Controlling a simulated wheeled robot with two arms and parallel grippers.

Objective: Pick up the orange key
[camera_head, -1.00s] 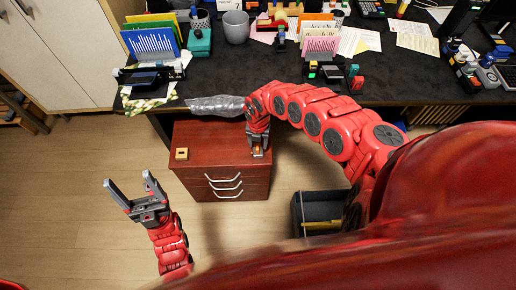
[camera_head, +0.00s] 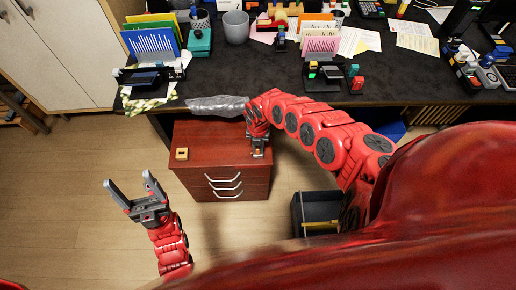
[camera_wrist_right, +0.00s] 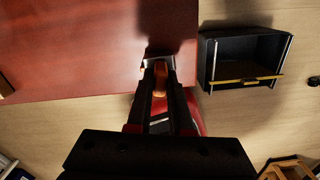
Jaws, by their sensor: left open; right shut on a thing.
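The orange key (camera_wrist_right: 160,76) shows in the right wrist view between the fingers of my right gripper (camera_wrist_right: 159,90). The right gripper is shut on it, above the right part of the red wooden drawer cabinet (camera_head: 200,150). In the head view my right gripper (camera_head: 258,149) is over the cabinet top near its right edge, and the key is mostly hidden there. I cannot tell whether the key touches the top. My left gripper (camera_head: 135,196) is open and empty, over the floor left of the cabinet.
A small tan block with a dark hole (camera_head: 182,154) sits on the cabinet's left side. A dark open box (camera_head: 318,207) stands on the floor to the right. The desk (camera_head: 270,70) behind is crowded with stationery. A grey crumpled object (camera_head: 215,105) lies at its front edge.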

